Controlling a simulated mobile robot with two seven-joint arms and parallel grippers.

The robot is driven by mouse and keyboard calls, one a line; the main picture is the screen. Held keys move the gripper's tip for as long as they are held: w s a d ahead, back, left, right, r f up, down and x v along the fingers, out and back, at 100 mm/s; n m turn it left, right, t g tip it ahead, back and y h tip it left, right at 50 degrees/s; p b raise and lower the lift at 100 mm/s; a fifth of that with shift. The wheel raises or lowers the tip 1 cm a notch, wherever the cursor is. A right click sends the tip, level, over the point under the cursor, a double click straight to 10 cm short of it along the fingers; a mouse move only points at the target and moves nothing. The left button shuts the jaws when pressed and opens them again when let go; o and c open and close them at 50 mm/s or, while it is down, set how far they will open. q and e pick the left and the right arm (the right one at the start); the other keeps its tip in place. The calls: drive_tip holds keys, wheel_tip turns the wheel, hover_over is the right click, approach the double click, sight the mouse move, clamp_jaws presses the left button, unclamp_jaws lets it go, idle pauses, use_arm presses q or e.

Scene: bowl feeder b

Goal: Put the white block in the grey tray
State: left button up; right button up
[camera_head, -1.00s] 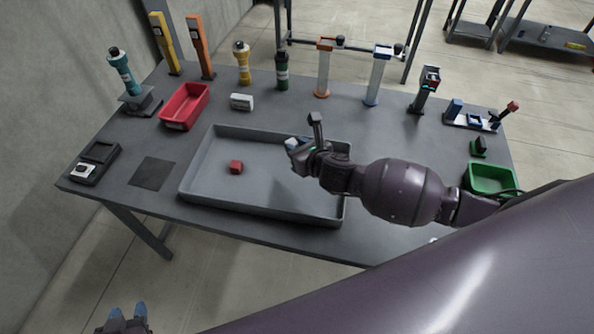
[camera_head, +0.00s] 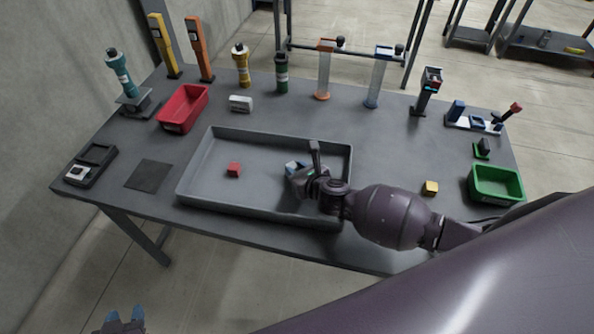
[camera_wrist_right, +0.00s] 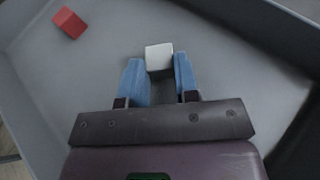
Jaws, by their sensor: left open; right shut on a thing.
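The white block (camera_wrist_right: 159,57) is between the fingertips of my right gripper (camera_wrist_right: 158,72) in the right wrist view, which is shut on it. In the head view my right gripper (camera_head: 293,169) is over the right half of the grey tray (camera_head: 215,150), and the block is mostly hidden by the fingers. The tray floor shows beneath the block in the wrist view; I cannot tell whether the block touches it. My left gripper (camera_head: 124,318) is open and empty at the bottom left of the head view, away from the table.
A red block (camera_head: 233,169) lies in the tray's left half. A red bin (camera_head: 183,108) and a white box (camera_head: 241,103) stand behind it. A yellow block (camera_head: 430,187) and a green bin (camera_head: 496,184) are on the right. Several dispensers line the back edge.

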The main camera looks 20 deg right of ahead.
drive_tip(key=shift+f, duration=0.15)
drive_tip(key=o, duration=0.9)
drive_tip(key=shift+r, duration=0.25)
drive_tip(key=p+v, duration=0.1)
drive_tip(key=v, duration=1.1)
drive_tip(key=shift+f, duration=0.1)
